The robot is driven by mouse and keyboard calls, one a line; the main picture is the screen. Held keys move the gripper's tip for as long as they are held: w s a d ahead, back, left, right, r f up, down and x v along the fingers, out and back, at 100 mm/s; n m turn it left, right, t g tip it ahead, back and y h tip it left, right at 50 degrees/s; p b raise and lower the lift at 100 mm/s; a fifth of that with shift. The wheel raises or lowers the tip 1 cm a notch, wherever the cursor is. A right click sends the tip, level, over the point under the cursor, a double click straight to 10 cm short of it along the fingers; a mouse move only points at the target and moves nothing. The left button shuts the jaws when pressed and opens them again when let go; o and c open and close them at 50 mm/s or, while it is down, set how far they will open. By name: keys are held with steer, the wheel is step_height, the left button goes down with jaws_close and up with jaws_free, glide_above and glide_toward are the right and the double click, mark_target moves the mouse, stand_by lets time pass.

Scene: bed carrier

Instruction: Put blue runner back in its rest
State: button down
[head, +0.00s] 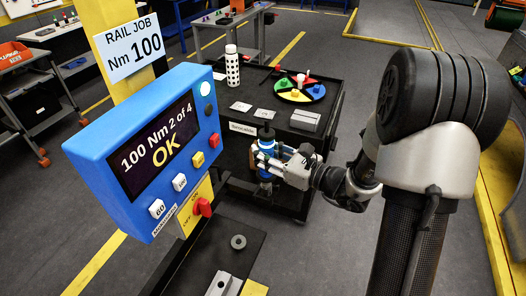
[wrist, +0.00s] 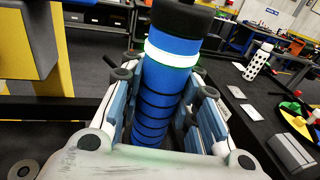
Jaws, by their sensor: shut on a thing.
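The blue runner (head: 265,147) is a blue cylinder with a black top and a white band, seen large in the wrist view (wrist: 165,85). My gripper (head: 268,161) is shut on its body, with a finger on each side. In the head view the runner stands roughly upright, in front of the near edge of the black cart. Its lower end is partly hidden by my gripper, and I cannot tell whether it touches anything below. I cannot tell for certain which fixture is its rest.
A blue console (head: 95,165) reads "100 Nm 2 of 4 OK" at left. Below it, a black bench (head: 245,262) carries a grey ring (head: 238,241) and a metal block (head: 222,284). The black cart (head: 262,86) holds a coloured wheel tray, a dotted bottle (head: 232,66) and a grey block (head: 305,120).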

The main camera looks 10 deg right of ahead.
steer(key=shift+f+b, duration=1.7)
steer(key=shift+f, duration=1.3)
steer(key=c, duration=1.6)
jaws_free()
steer(key=o, duration=0.5)
steer(key=shift+f, duration=0.1)
steer(key=v, duration=1.2)
